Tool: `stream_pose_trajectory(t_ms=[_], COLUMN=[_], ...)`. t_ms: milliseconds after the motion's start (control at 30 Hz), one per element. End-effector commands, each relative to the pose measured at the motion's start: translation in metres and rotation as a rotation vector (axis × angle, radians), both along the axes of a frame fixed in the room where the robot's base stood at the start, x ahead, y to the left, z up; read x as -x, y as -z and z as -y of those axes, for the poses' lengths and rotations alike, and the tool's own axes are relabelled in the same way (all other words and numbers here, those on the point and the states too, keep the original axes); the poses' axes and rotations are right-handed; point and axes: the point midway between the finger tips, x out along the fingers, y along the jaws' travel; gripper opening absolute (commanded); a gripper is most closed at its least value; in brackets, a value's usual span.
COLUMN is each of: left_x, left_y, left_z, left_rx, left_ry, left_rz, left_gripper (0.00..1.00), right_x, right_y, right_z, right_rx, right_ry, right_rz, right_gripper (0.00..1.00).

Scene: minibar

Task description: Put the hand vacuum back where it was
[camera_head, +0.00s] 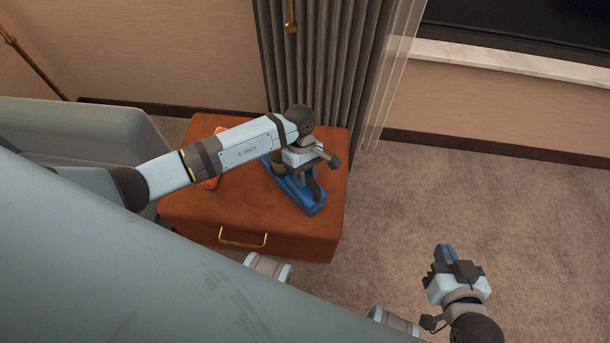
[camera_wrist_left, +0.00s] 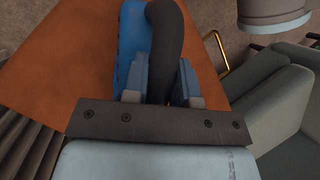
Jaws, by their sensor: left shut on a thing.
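The hand vacuum (camera_head: 313,208) is blue with a dark curved handle and is at the right side of the brown cabinet top (camera_head: 255,205). I cannot tell whether it rests on the top or hangs just above it. My left gripper (camera_head: 306,168) is over it, shut on its handle. In the left wrist view, the dark handle (camera_wrist_left: 165,40) passes between the gripper's blue fingers (camera_wrist_left: 160,80), with the blue body (camera_wrist_left: 129,40) beside it. My right gripper (camera_head: 445,256) is over the carpet, away from the cabinet; its finger gap is not clear.
An orange-red item (camera_head: 209,183) lies on the cabinet top, partly hidden by my left arm. A grey-green armchair (camera_head: 90,130) stands to the left. A dark curtain (camera_head: 325,65) hangs behind the cabinet. The carpet (camera_head: 510,200) at the right is clear.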

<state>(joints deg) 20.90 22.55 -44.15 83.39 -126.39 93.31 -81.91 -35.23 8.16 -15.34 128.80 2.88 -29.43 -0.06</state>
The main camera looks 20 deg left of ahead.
Motion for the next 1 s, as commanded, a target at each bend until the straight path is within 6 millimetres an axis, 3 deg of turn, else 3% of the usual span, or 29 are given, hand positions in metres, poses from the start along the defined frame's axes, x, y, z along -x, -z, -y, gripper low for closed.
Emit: stream_pose_trajectory(t_ms=[367, 400, 500, 833, 1000], left_x=[-0.002, -0.001, -0.001, -0.001, -0.011], left_y=[0.004, 0.004, 0.004, -0.001, -0.024], left_z=[0.000, 0.000, 0.000, 0.000, -0.007], left_rx=[0.000, 0.000, 0.000, 0.001, -0.001], left_ry=[0.000, 0.000, 0.000, -0.001, 0.000], left_rz=[0.004, 0.001, 0.001, 0.002, 0.006], left_gripper=[0.00, 0.32, 0.51, 0.51, 0.51], right_x=[-0.001, -0.001, -0.001, 0.000, 0.000], right_y=[0.000, -0.002, -0.002, -0.005, -0.004], right_z=[-0.001, -0.001, -0.002, -0.001, 0.000], right_rx=[-0.004, -0.006, -0.006, -0.003, 0.005], right_ry=[-0.001, -0.002, -0.003, -0.003, -0.001], right_rz=[0.007, 0.009, 0.009, 0.006, -0.002], right_gripper=[0.00, 0.00, 0.00, 0.00, 0.00])
